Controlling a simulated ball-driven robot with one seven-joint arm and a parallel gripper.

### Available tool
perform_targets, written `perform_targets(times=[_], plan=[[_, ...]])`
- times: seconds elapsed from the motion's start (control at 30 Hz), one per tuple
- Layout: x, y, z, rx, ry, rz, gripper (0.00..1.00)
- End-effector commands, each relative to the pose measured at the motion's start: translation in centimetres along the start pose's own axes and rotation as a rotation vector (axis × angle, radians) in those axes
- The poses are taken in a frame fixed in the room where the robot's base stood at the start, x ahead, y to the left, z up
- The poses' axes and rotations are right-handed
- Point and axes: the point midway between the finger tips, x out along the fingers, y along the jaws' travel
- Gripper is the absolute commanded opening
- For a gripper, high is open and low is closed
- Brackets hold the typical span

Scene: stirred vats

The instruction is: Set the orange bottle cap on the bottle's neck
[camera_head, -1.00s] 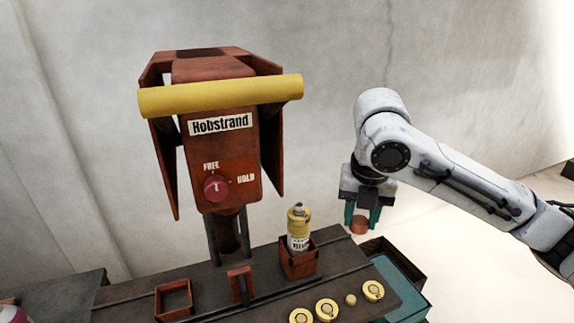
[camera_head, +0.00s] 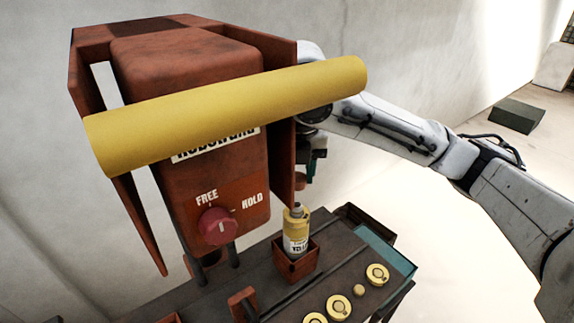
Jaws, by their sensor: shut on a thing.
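The bottle (camera_head: 296,235) is yellow with a white label and a grey neck. It stands upright in a small rust-red square holder (camera_head: 296,266) on the dark bench. My gripper (camera_head: 302,174) is partly hidden behind the machine's right side plate. It is shut on the orange cap (camera_head: 301,182), of which only a part shows. The cap appears just above the bottle's neck in the picture, with a small gap between them. I cannot tell how well they line up in depth.
The rust-red machine with a yellow bar (camera_head: 230,112) and a red knob (camera_head: 217,226) fills the left and hides part of my arm. Several yellow discs (camera_head: 377,274) lie along the bench front. A teal tray (camera_head: 387,252) is at right. A dark box (camera_head: 517,115) lies farther back.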

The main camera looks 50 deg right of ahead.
Motion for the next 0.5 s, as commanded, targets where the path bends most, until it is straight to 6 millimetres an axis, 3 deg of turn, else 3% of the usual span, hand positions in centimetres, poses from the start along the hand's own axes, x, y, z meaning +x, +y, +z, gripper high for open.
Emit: perform_targets(times=[0.5], plan=[[3.4, 0.0, -0.4, 0.001, 0.0, 0.0, 0.1]])
